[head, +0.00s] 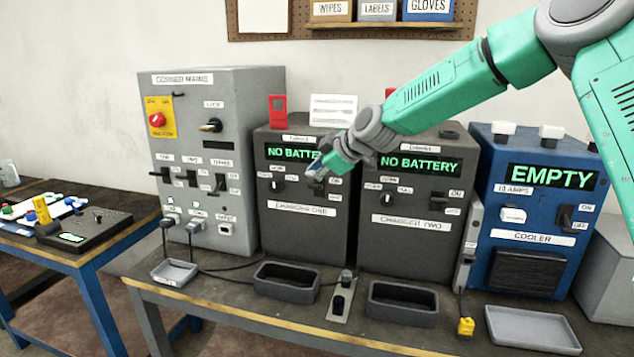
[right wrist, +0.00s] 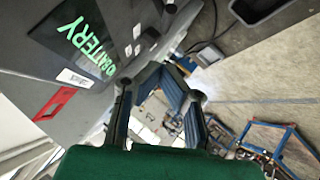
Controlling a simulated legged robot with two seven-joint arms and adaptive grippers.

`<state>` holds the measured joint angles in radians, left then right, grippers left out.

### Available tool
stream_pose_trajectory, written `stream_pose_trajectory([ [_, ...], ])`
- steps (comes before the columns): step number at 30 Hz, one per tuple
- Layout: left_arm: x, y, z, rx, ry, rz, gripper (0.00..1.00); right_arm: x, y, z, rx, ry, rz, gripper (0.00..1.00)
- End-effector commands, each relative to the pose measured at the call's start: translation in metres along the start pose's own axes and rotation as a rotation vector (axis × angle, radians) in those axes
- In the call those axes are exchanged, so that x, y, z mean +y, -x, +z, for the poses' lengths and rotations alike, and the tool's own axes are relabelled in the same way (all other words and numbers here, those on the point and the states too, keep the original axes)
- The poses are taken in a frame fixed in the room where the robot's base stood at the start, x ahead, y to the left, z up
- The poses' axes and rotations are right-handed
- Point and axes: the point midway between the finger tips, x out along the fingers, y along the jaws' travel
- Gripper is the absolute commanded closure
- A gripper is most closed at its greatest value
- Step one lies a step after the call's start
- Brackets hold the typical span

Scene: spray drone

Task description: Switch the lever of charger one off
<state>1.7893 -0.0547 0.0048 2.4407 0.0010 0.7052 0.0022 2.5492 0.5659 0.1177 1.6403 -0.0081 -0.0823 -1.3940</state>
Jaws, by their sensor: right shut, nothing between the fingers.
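Charger one (head: 305,238) is a dark grey box with a green "NO BATTERY" display. It has a knob at its left, and its lever beside the right-hand labels is largely covered by my gripper. My right gripper (head: 318,171) is shut and empty, in front of the charger's upper right face. Whether it touches the lever or which way the lever points cannot be told. In the right wrist view the shut fingers (right wrist: 165,75) are beside the face of a charger with a green display (right wrist: 90,48); no lever shows clearly there. My left gripper is not in view.
Charger two (head: 408,240) stands close at the right, then the blue cooler (head: 530,225). The grey mains cabinet (head: 205,100) stands at the left. Dark trays (head: 287,290) lie before the chargers on the bench. A side table (head: 90,255) is at far left.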

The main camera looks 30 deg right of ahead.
Motion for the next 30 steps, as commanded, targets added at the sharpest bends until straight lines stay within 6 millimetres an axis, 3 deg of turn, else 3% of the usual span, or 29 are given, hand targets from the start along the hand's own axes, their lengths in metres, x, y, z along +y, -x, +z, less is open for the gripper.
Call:
stream_pose_trajectory([
  [3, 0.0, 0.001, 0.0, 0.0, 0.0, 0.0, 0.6, 0.001, -0.014, 0.018, -0.001, -0.006, -0.002, 1.0],
  [9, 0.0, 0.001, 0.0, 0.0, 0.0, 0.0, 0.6, 0.001, -0.025, 0.03, 0.002, -0.005, -0.001, 1.0],
  [23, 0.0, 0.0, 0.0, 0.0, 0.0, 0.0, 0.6, 0.0, -0.028, 0.03, -0.001, 0.001, 0.002, 1.0],
  [30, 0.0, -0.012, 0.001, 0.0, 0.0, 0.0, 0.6, -0.005, -0.03, 0.034, 0.001, 0.04, 0.041, 1.0],
])
